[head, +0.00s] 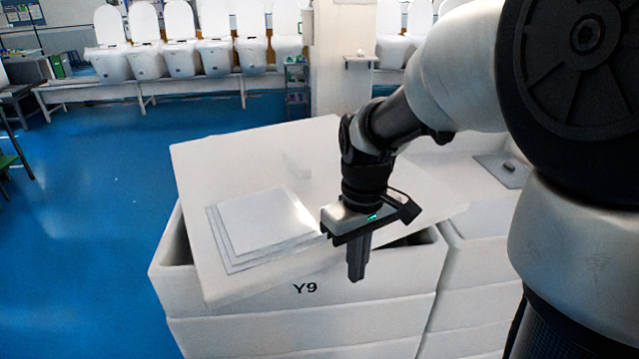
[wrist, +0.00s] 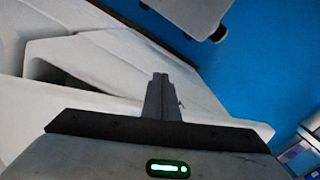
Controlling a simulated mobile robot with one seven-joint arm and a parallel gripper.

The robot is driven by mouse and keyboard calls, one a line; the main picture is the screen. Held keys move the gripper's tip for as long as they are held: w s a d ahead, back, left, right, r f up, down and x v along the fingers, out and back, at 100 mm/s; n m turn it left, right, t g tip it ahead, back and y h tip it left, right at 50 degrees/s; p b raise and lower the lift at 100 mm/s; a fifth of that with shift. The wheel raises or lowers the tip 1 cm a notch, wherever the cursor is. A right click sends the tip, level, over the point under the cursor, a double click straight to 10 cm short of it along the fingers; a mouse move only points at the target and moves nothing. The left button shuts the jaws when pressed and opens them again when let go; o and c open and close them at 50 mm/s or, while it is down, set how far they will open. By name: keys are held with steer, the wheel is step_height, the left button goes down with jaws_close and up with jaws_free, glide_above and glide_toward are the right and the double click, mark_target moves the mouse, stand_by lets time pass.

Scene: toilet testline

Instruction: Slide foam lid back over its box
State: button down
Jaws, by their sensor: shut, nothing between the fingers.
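The white foam lid (head: 190,185) lies askew on top of its white foam box (head: 290,322), which is marked Y9. The lid is turned and tilted against the box, leaving dark openings at the front right and left of the rim. My gripper (head: 357,278) is shut and empty, pointing down in front of the lid's right part, near the box's front rim. In the wrist view my gripper (wrist: 160,78) shows with its fingers together, with white foam surfaces (wrist: 100,60) behind it. I cannot tell whether the fingers touch the foam.
A stack of flat light sheets (head: 265,222) lies on the lid. Another white foam box (head: 480,250) stands close at the right, with a grey plate (head: 505,170) behind. Blue floor (head: 80,200) is clear at the left. Several white toilets (head: 180,55) stand on a bench at the back.

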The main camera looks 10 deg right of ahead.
mark_target(340, 249)
steer(key=shift+w+a+p, duration=0.15)
steer(key=shift+w+a, duration=0.15)
steer(key=shift+w, duration=0.3)
steer(key=shift+w+a+p, duration=0.1)
steer(key=shift+w+a, duration=0.15)
steer(key=shift+w, duration=0.4)
steer(key=shift+w+a+p, duration=0.15)
steer(key=shift+w+a, duration=0.15)
steer(key=shift+w, duration=0.3)
steer(key=shift+w+a, duration=0.25)
steer(key=shift+w, duration=0.2)
steer(key=shift+w+a+f, duration=0.1)
steer(key=shift+w, duration=0.2)
steer(key=shift+s, duration=0.15)
